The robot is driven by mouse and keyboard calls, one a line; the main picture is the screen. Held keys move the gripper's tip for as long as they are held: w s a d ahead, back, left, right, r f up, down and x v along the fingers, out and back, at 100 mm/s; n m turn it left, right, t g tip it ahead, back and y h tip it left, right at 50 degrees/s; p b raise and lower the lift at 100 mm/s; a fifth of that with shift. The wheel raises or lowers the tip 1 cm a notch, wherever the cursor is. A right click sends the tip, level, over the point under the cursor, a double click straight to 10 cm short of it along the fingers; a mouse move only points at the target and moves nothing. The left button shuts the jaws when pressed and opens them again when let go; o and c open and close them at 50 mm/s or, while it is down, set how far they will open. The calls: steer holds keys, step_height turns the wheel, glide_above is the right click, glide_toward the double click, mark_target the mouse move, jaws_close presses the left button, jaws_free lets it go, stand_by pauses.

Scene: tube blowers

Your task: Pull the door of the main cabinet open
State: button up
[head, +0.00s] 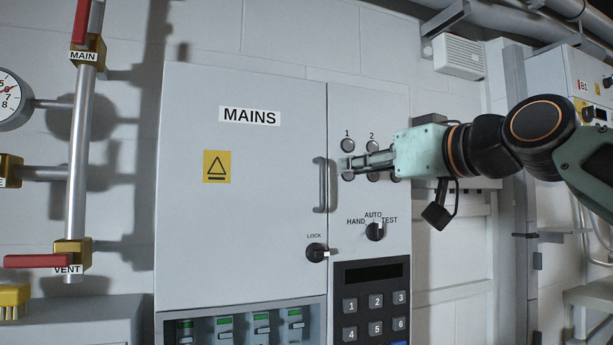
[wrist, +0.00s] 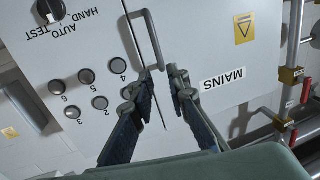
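The main cabinet's grey door (head: 240,170), labelled MAINS, sits flush in its frame and looks closed. Its vertical bar handle (head: 320,186) is near the door's right edge. My gripper (head: 347,165) is just right of the handle's upper part, in front of the round buttons. In the wrist view the two fingers (wrist: 162,78) are apart with nothing held. The handle (wrist: 147,38) shows just beyond them, one end close to the gap between the fingertips. I cannot tell whether they touch it. A black LOCK knob (head: 317,252) is below the handle.
Right of the door are a HAND/AUTO/TEST selector (head: 375,232) and a keypad (head: 370,300). Pipes with a red MAIN valve lever (head: 81,22) and a VENT lever (head: 32,261) stand left. The space in front of the door looks clear.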

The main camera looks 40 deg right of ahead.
mark_target(324, 170)
steer(key=w, duration=0.3)
steer(key=w+p, duration=0.1)
steer(key=w, duration=0.3)
steer(key=w+p, duration=0.1)
steer(key=w, duration=0.2)
steer(key=shift+w+d, duration=0.25)
steer(key=shift+w, duration=0.05)
steer(key=shift+c, duration=0.3)
jaws_close()
